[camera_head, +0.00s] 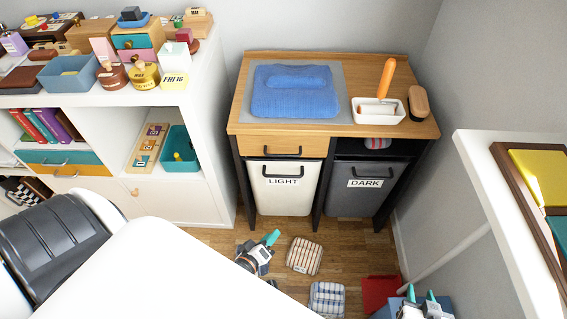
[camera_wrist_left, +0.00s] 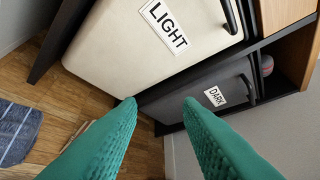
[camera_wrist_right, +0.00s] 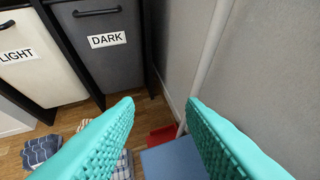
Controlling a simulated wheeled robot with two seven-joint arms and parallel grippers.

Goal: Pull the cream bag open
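The cream bag (camera_head: 284,192) with the LIGHT label hangs upright in the left bay of the cabinet, under the wooden drawer. It looks closed, with a dark handle (camera_head: 283,169) across its upper front. In the left wrist view the cream bag (camera_wrist_left: 120,40) fills the upper middle, with its handle (camera_wrist_left: 229,16) at the top. My left gripper (camera_head: 272,238) is in front of and below the bag, apart from it; its fingers (camera_wrist_left: 160,103) are open and empty. My right gripper (camera_head: 420,298) is low at the right, away from the bag; its fingers (camera_wrist_right: 160,103) are open and empty.
The grey DARK bag (camera_head: 362,188) hangs beside the cream bag. Folded striped cloths (camera_head: 304,256) lie on the floor in front. A blue box (camera_wrist_right: 174,160) and a red item (camera_head: 379,291) are at the right. A white shelf (camera_head: 205,115) stands close at the left.

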